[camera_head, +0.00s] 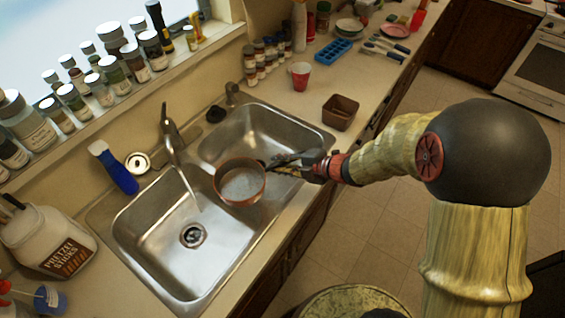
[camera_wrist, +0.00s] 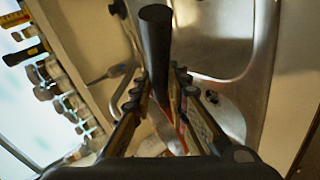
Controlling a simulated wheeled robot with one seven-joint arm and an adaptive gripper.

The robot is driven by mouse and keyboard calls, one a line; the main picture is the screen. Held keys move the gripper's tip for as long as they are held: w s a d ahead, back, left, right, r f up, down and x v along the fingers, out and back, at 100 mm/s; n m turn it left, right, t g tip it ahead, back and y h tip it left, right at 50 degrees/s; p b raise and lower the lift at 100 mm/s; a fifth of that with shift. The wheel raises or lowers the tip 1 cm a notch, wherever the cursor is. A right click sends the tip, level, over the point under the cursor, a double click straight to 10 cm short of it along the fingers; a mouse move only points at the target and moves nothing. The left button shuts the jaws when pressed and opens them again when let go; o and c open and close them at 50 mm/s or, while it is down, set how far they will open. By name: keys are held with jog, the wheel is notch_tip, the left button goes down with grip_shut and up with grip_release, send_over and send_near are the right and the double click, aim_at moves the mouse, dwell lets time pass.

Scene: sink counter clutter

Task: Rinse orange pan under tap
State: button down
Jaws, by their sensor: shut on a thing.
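The orange pan (camera_head: 240,198) has a copper-orange outside and a grey inside. It is held level, or nearly so, above the right part of the near sink basin, by the divider. My gripper (camera_head: 275,164) is shut on its dark handle, which also shows between the fingers in the wrist view (camera_wrist: 157,45). The silver tap (camera_head: 170,135) is behind and to the left of the pan. Most of the pan is hidden in the wrist view.
The far basin (camera_head: 262,135) is empty. A blue brush (camera_head: 120,176), an open tin (camera_head: 137,162) and a pretzel jar (camera_head: 50,240) stand left of the sink. A red cup (camera_head: 300,76) and a brown container (camera_head: 340,112) are on the counter beyond. Bottles line the windowsill (camera_head: 150,85).

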aim_at(236, 165)
jog(key=shift+w+a+f+b, duration=0.6)
jog(key=shift+a+b, duration=0.55)
jog(key=shift+a, duration=1.3)
jog(key=shift+w+a+f+b, duration=0.55)
jog(key=shift+a+b, duration=0.65)
jog(key=shift+a, duration=1.3)
jog(key=shift+w+a+f+b, duration=0.6)
jog(key=shift+a+b, duration=0.55)
jog(key=shift+a, duration=1.3)
jog(key=shift+s+a+f, duration=0.1)
jog(key=shift+s, duration=0.05)
jog(key=shift+w, duration=0.6)
jog(key=shift+s, duration=0.15)
